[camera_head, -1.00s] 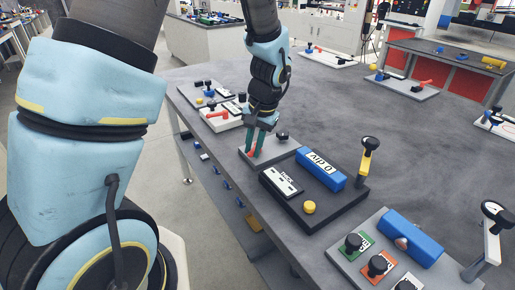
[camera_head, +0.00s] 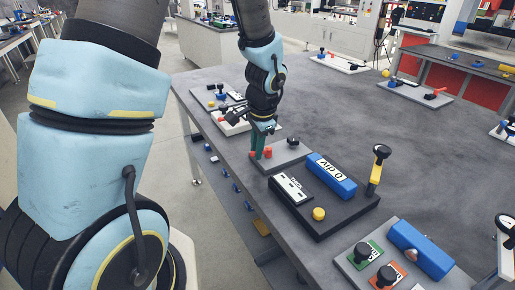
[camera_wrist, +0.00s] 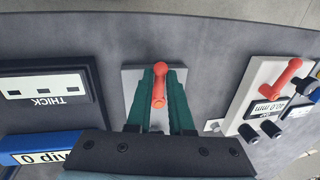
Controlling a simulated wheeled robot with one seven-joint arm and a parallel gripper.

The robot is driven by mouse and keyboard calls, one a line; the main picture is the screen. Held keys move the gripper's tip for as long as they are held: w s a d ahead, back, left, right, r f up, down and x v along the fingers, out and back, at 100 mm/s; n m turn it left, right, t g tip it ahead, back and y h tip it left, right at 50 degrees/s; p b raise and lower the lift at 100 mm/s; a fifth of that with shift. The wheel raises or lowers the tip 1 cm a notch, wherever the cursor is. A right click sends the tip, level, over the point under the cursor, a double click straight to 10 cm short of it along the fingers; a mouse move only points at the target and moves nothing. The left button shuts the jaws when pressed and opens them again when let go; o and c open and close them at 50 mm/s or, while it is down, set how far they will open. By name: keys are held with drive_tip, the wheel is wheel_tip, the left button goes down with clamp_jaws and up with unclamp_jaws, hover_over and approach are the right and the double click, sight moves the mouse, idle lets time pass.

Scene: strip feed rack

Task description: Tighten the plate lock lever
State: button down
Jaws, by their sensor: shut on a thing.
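The red lever (camera_wrist: 159,82) lies between the green fingers of my gripper (camera_wrist: 160,88) in the wrist view. It has a rounded end at the far side and another near my fingers' base. My gripper is shut on it. The lever sits on a light grey plate (camera_wrist: 132,82). In the head view, my gripper (camera_head: 263,150) is low over this plate (camera_head: 290,156) at the near left table edge, and a bit of red shows beside the fingers. A black knob (camera_head: 292,142) stands on the plate's far side.
A black base with a THICK panel (camera_head: 290,188), blue block (camera_head: 332,176), yellow button (camera_head: 319,214) and yellow-stemmed lever (camera_head: 376,170) stands close to the right. Another station (camera_wrist: 258,75) with a red lever is on the other side. The table's middle is clear.

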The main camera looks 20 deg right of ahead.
idle(0.4)
drive_tip(key=c, duration=0.8)
unclamp_jaws()
drive_tip(key=r, duration=0.3)
drive_tip(key=s+r, duration=0.1)
drive_tip(key=r, duration=0.3)
drive_tip(key=s+r+b, duration=0.1)
drive_tip(key=r, duration=0.2)
drive_tip(key=shift+d+r, duration=0.25)
drive_tip(key=shift+r, duration=0.1)
drive_tip(key=s+a+f+n, duration=0.1)
drive_tip(key=a+n, duration=0.4)
drive_tip(key=a, duration=0.2)
drive_tip(key=s+a+f+n, duration=0.1)
drive_tip(key=a+n, duration=0.3)
drive_tip(key=a, duration=0.4)
drive_tip(key=s+a+f+n, duration=0.1)
drive_tip(key=a+n, duration=0.4)
drive_tip(key=a, duration=0.3)
drive_tip(key=shift+f+n+g+h, duration=0.2)
drive_tip(key=shift+n+g+h, duration=0.1)
